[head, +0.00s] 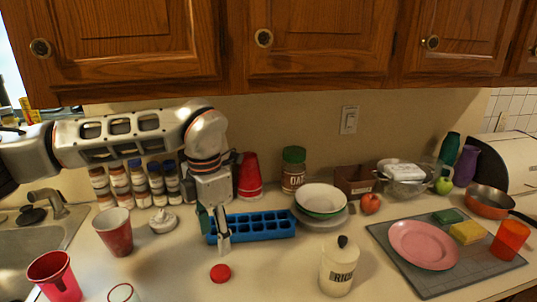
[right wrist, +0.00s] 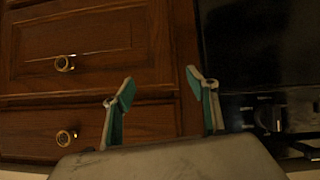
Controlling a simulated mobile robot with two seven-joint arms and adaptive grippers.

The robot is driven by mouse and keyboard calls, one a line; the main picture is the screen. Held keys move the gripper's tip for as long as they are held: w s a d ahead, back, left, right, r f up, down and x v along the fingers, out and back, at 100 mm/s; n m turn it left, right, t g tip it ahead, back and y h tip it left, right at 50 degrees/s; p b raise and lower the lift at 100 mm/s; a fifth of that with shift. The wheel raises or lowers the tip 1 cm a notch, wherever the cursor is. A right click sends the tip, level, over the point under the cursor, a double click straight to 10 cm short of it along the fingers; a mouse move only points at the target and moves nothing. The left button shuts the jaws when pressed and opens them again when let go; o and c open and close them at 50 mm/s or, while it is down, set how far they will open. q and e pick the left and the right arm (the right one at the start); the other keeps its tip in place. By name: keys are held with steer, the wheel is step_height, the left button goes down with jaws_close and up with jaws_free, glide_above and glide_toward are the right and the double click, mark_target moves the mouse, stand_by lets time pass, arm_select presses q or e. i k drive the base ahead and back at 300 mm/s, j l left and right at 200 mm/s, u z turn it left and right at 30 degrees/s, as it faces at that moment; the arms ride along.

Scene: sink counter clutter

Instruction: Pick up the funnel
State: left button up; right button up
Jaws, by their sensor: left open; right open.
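I cannot make out a funnel for certain. A small white piece with a raised middle (head: 163,221) sits on the counter left of my left gripper; its exact shape is too small to tell. My left gripper (head: 214,230) is open, pointing down at the left end of a blue ice cube tray (head: 262,226); I cannot tell whether it touches the tray. It holds nothing visible. My right gripper (right wrist: 160,88) is open and empty in the right wrist view, in front of wooden drawers (right wrist: 80,45).
Red cups (head: 114,232) and the sink (head: 30,235) are at left. A red lid (head: 220,273) lies in front. A rice jar (head: 338,267), stacked bowls (head: 320,199) and a mat with a pink plate (head: 423,245) are at right. Bare counter surrounds the lid.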

mark_target(49, 267)
steer(key=k, duration=0.95)
